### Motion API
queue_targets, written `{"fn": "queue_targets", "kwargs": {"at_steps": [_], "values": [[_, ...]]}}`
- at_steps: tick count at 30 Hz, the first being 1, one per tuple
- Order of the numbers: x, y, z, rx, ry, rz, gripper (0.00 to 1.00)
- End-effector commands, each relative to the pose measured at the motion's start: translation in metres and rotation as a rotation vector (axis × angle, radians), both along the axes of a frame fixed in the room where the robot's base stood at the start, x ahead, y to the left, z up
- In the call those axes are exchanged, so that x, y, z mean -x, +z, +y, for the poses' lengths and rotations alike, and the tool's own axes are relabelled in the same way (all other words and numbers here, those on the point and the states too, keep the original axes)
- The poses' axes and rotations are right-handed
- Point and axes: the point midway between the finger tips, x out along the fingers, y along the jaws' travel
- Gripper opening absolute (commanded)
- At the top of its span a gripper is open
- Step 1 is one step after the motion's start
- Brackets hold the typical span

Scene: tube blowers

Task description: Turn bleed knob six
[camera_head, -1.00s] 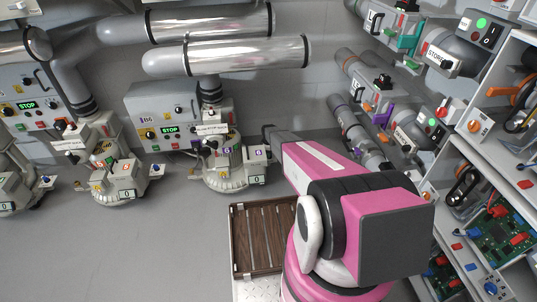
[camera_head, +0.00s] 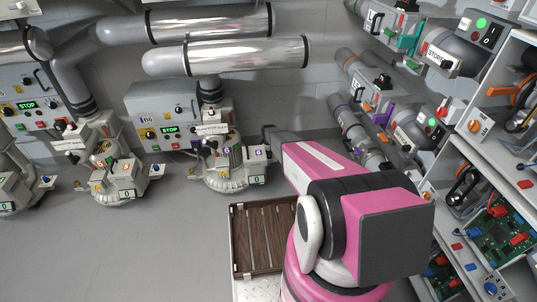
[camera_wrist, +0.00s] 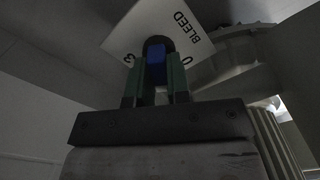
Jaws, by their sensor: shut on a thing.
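In the wrist view, my gripper (camera_wrist: 157,66) has its two green fingers shut on a blue knob (camera_wrist: 155,50). The knob sits in front of a white plate (camera_wrist: 180,27) marked BLEED, with a 3 and a 0 near its edge. In the head view, my pink arm reaches towards the blower unit (camera_head: 228,165) below the grey control box labelled B6 (camera_head: 150,122). The gripper and the knob cannot be made out there. The knob's exact angle is hard to read.
Similar blower units (camera_head: 118,178) stand to the left on the grey floor. Thick pipes (camera_head: 225,55) run above. Shelves (camera_head: 490,175) with circuit boards and machines are at the right. The front left floor is clear.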

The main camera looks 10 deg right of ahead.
Motion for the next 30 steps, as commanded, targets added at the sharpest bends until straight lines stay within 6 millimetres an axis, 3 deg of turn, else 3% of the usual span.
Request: {"fn": "queue_targets", "kwargs": {"at_steps": [18, 30], "values": [[-0.0016, 0.0007, -0.0019, 0.001, -0.486, 0.001, 0.00], [-0.0020, 0.0008, -0.0026, 0.001, -0.627, 0.001, 0.00]]}}
